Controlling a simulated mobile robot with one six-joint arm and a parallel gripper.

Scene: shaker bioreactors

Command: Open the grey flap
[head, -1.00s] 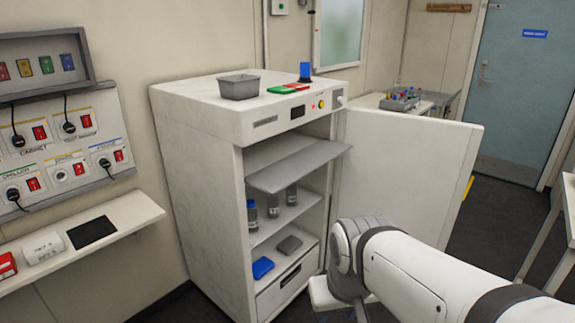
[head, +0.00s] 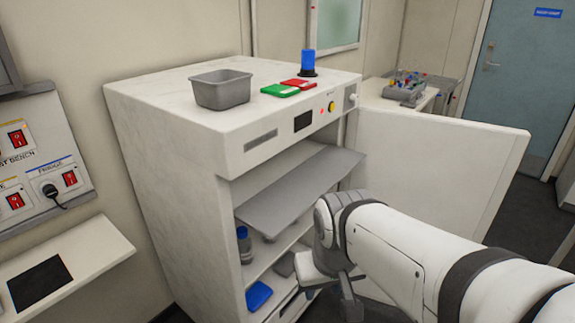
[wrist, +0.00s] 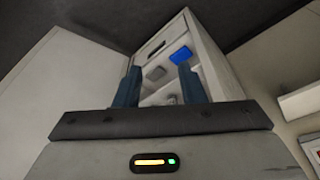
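The grey flap (head: 300,192) is a flat panel in the upper opening of the white cabinet. It juts out of the front at a slant, above the shelves. My arm's end stands in front of the cabinet, right of and below the flap, with no clear contact. My gripper (wrist: 160,86) shows two dark blue fingers standing apart in the wrist view, with nothing between them. In the head view its fingertips are hard to make out behind my wrist. I cannot clearly identify the flap in the wrist view.
The white cabinet door (head: 440,175) stands wide open on the right, close to my arm. Inside are a bottle (head: 243,244) and a blue item (head: 258,295). A grey tray (head: 222,90), red and green pieces and a blue-topped object (head: 308,62) stand on top.

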